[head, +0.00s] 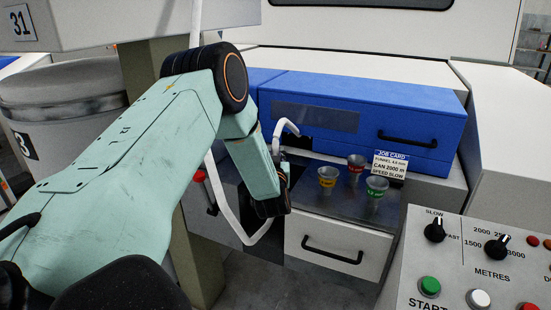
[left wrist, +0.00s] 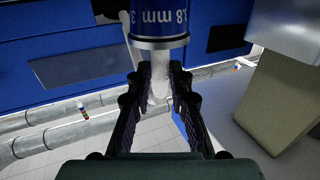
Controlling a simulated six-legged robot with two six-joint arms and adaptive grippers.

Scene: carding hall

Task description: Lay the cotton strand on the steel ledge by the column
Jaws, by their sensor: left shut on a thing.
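The white cotton strand (head: 220,190) comes down from above, passes behind my left arm and loops below the gripper. A white piece curls over above the gripper. My left gripper (head: 272,204) is over the left end of the steel ledge (head: 322,214). In the left wrist view the gripper (left wrist: 158,85) is shut with whitish material (left wrist: 157,92) between its fingers. A blue band marked 3.8 mm (left wrist: 158,25) with a steel rim is just past the fingertips; I cannot tell if it touches them. The beige column (head: 142,72) stands left. My right gripper is out of view.
Three small funnels, yellow (head: 327,180), red (head: 355,168) and green (head: 376,188), stand on the ledge near a job card (head: 389,164). The blue cabinet (head: 360,100) backs the ledge. A control panel (head: 480,260) is at right, a grey can (head: 70,110) at left.

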